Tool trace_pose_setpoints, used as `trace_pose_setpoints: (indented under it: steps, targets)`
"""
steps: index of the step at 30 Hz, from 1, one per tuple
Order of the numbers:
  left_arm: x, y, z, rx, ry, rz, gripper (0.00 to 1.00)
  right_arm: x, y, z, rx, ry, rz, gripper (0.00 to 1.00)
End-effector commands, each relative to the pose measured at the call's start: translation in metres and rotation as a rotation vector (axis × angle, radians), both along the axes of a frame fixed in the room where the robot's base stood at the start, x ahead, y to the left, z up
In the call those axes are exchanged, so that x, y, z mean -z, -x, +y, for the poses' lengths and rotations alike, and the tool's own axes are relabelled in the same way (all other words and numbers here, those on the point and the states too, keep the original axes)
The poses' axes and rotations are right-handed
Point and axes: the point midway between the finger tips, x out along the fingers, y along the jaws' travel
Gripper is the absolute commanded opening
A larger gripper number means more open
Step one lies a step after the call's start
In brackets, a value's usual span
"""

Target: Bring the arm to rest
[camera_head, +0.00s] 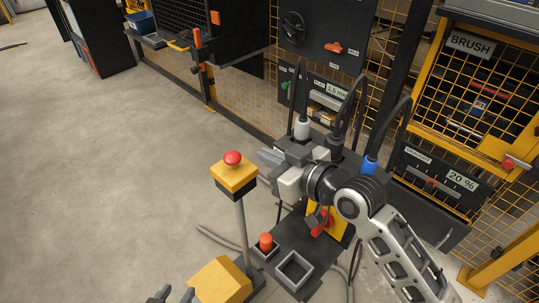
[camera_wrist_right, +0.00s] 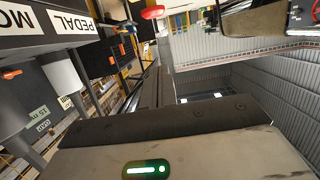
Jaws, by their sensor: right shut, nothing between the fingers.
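My right arm (camera_head: 400,258) comes in from the lower right, its black wrist joint (camera_head: 322,182) bent toward the upper left. My right gripper (camera_head: 268,157) is shut and empty. In the head view it is in front of the black console and to the right of the yellow button box (camera_head: 233,178) with its red button (camera_head: 232,158). I cannot tell the exact gap to the console parts behind it.
Around the right arm stand a white-bodied plug (camera_head: 302,128), a blue plug (camera_head: 370,165) with black cables, an orange knob (camera_head: 266,242) and an empty grey square holder (camera_head: 294,270). Yellow mesh fencing (camera_head: 490,90) stands right. Floor at left is clear.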

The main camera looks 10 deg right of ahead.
Motion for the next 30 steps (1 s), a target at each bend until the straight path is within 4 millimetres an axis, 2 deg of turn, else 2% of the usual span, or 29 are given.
trace_pose_setpoints:
  steps: [8,11,14,18,21,25,27,30]
  targets:
    - [-0.001,0.000,0.000,-0.001,0.001,-0.002,0.36,0.001,0.000,0.000,0.001,-0.001,0.002,0.00]
    - [-0.001,0.000,0.000,-0.001,0.001,-0.002,0.36,0.016,0.007,-0.004,0.026,-0.002,0.030,0.00]
    - [-0.001,0.000,0.000,-0.001,0.001,-0.002,0.36,0.054,0.029,-0.015,0.093,0.001,0.101,0.00]
    - [-0.001,0.000,0.000,-0.001,0.002,-0.003,0.36,0.116,0.080,-0.037,0.216,0.027,0.224,0.00]
    - [-0.002,0.000,0.000,0.000,0.002,-0.003,0.36,0.150,0.119,-0.053,0.288,0.059,0.294,0.00]
    - [-0.002,0.000,0.000,0.000,0.002,-0.003,0.36,0.175,0.156,-0.065,0.343,0.094,0.352,0.00]
    - [-0.002,0.000,-0.001,-0.001,0.003,-0.002,0.36,0.180,0.166,-0.069,0.356,0.103,0.366,0.00]
    - [-0.002,0.000,-0.001,-0.001,0.003,-0.002,0.36,0.183,0.170,-0.070,0.363,0.109,0.371,0.00]
